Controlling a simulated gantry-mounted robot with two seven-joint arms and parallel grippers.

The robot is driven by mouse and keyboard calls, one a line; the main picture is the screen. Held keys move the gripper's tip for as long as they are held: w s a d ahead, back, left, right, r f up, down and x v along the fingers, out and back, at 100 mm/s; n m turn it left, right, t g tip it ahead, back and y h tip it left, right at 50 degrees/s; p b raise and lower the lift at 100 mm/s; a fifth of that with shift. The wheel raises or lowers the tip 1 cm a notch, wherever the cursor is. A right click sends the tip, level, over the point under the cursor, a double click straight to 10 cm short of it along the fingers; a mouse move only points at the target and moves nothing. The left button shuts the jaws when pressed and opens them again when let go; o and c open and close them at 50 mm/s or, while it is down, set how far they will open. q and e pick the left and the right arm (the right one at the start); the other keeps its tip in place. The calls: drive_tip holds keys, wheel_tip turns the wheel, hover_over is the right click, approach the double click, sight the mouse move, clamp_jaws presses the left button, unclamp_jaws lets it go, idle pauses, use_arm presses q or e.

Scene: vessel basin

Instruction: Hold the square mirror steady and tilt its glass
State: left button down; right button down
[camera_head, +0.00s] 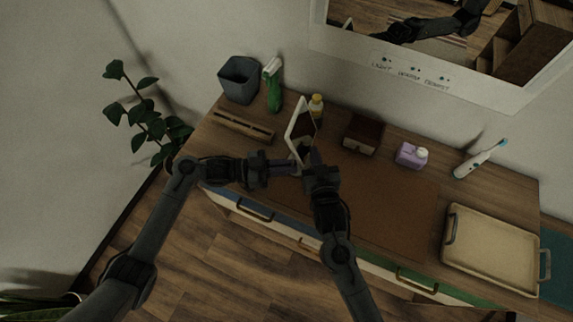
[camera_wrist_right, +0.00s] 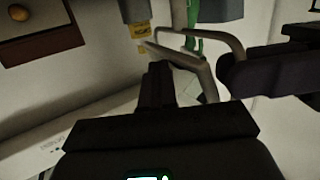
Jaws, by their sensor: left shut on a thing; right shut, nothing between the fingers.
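The square mirror (camera_head: 291,131) stands tilted on the counter, its pale frame seen nearly edge-on in the head view. Its frame (camera_wrist_right: 204,72) also shows beyond my right fingers in the right wrist view. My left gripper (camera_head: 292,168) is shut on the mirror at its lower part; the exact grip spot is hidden. My right gripper (camera_head: 316,157) is shut and empty, close to the mirror's right side. Its fingers (camera_wrist_right: 157,84) point towards the frame in the wrist view; whether they touch it I cannot tell. The glass is mostly hidden.
Behind the mirror are a blue-grey bin (camera_head: 239,80), a green spray bottle (camera_head: 274,90) and a yellow bottle (camera_head: 316,105). The front-middle counter is clear.

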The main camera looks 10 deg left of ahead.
use_arm(q)
drive_tip(key=shift+s+d+r, duration=0.1)
drive_tip(key=shift+d, duration=0.1)
use_arm(e)
drive_tip(key=shift+w+a+f, duration=0.3)
drive_tip(key=shift+a+f, duration=0.05)
drive_tip(key=shift+f, duration=0.1)
use_arm(q)
drive_tip(key=shift+a, duration=0.1)
use_arm(e)
drive_tip(key=shift+w+r, duration=0.15)
use_arm(q)
drive_tip(key=shift+a+f, duration=0.15)
drive_tip(key=shift+f, duration=0.05)
use_arm(e)
drive_tip(key=shift+f+v, duration=0.1)
drive_tip(key=shift+v, duration=1.4)
drive_tip(key=shift+f+v, duration=0.15)
drive_tip(key=shift+v, duration=1.35)
drive_tip(key=shift+d, duration=0.1)
use_arm(q)
drive_tip(key=c, duration=1.1)
unclamp_jaws()
drive_tip(key=shift+r, duration=0.1)
drive_tip(key=shift+c, duration=0.2)
drive_tip(key=shift+a, duration=0.1)
drive_tip(key=v, duration=1.2)
